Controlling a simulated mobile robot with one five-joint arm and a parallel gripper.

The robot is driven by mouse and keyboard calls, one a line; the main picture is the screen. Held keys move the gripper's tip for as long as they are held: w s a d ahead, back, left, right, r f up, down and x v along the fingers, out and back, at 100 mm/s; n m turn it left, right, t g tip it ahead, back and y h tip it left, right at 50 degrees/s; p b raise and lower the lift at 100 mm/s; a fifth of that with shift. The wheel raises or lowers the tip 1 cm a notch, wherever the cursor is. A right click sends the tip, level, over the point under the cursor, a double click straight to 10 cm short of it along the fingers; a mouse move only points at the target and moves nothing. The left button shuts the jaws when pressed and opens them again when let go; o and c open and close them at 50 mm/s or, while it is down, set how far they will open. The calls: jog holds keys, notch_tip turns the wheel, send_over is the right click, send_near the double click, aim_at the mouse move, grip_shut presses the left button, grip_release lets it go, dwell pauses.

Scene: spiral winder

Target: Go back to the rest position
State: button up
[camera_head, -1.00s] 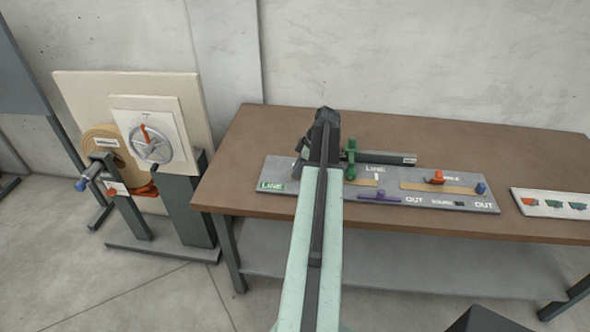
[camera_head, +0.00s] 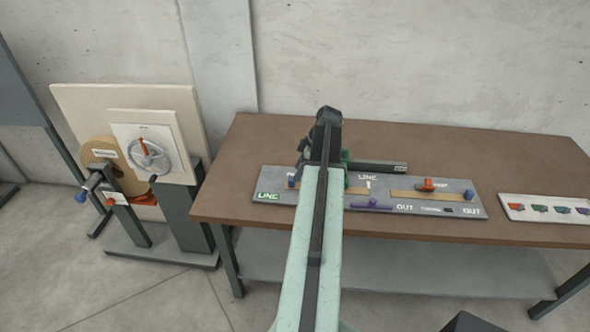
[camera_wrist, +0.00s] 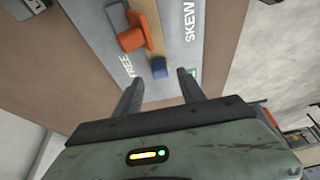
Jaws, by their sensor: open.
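My gripper (camera_wrist: 158,90) shows in the wrist view with its two dark fingers apart and nothing between them. Beyond the fingers are an orange piece (camera_wrist: 138,30) and a blue block (camera_wrist: 159,67) on a grey board (camera_wrist: 182,60) marked "FREE" and "SKEW". In the head view my arm reaches over the left part of the grey board (camera_head: 330,207) on the table. My gripper is small and dark at the arm's far end there, partly hidden. A green piece (camera_head: 346,158) stands just right of the arm, partly covered by it.
The brown table (camera_head: 450,150) carries the board and, at right, a white tray (camera_head: 530,214) with several coloured pieces. The back of the table is mostly clear.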

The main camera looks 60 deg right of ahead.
jog(key=shift+p+v, duration=0.3)
jog(key=shift+v, duration=0.7)
jog(key=w+a+n+y, duration=0.1)
jog(key=w+a+n, duration=0.2)
jog(key=w+a, duration=0.9)
jog(key=w+a+n+g, duration=0.15)
jog(key=w+a, duration=0.35)
jog(key=a, duration=0.5)
jog(key=w+a+n+g, duration=0.1)
jog(key=w+a+n, duration=0.1)
jog(key=w+a, duration=0.6)
jog(key=s+a+m+h, duration=0.1)
jog(key=a+m, duration=0.3)
jog(key=a, duration=0.5)
jog(key=s+a+f+m+g+h, duration=0.1)
jog(key=s+a+m, duration=0.2)
jog(key=a, duration=0.6)
jog(key=s+a+f+m+h, duration=0.1)
jog(key=s+a+m, duration=0.2)
jog(key=a, duration=0.6)
jog(key=shift+s+m, duration=0.3)
jog(key=shift+m, duration=0.55)
